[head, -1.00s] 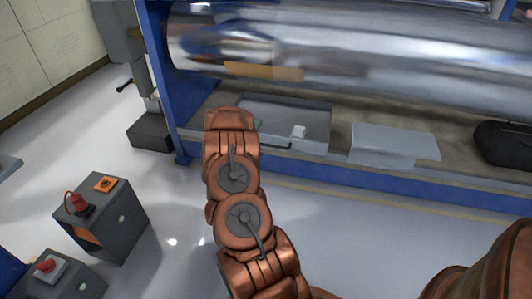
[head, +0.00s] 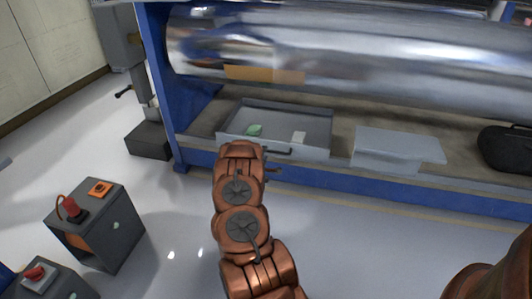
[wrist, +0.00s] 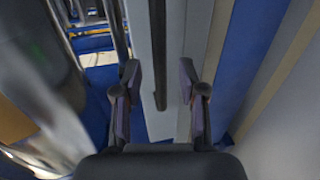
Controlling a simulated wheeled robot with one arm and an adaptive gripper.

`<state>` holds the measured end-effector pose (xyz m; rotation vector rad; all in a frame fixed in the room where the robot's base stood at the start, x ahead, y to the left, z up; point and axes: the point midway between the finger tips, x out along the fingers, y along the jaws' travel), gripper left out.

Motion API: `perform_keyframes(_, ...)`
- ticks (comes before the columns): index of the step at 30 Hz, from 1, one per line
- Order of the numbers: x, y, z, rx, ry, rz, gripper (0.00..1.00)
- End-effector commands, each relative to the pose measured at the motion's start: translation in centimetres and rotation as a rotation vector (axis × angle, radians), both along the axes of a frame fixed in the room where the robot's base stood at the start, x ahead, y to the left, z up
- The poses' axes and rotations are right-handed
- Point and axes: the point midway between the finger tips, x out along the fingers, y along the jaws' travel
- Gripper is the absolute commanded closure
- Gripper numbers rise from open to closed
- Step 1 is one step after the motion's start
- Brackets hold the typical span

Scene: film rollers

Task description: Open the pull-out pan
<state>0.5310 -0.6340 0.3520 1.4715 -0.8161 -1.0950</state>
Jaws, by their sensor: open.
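The pull-out pan (head: 315,154) is a shallow grey tray on the shelf under the big roller, with a green item (head: 254,130) and a small white item (head: 299,137) inside. Its dark bar handle (head: 282,152) is on the front face. In the wrist view my gripper (wrist: 160,97) is open, with the dark handle bar (wrist: 159,55) showing between the fingers and a gap on both sides.
A shiny metal roller (head: 350,55) spans above the shelf. A grey box (head: 398,147) and a black case (head: 505,147) lie to the right. A blue frame rail (head: 370,186) runs along the front. Control boxes (head: 95,225) stand at the left; the floor in front is clear.

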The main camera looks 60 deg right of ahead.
Motion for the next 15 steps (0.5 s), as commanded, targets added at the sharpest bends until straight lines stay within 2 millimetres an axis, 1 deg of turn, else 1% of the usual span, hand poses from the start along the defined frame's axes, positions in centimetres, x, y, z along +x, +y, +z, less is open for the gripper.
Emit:
perform_keyframes(3,0.4,-1.2,-0.5,-0.001,-0.001,0.0,0.59)
perform_keyframes(7,0.9,-2.5,-0.6,-0.002,-0.004,-0.002,0.59)
perform_keyframes(12,1.2,-3.4,-0.8,0.002,-0.001,0.0,0.59)
perform_keyframes(15,1.3,-3.6,-0.8,0.003,-0.001,0.0,0.59)
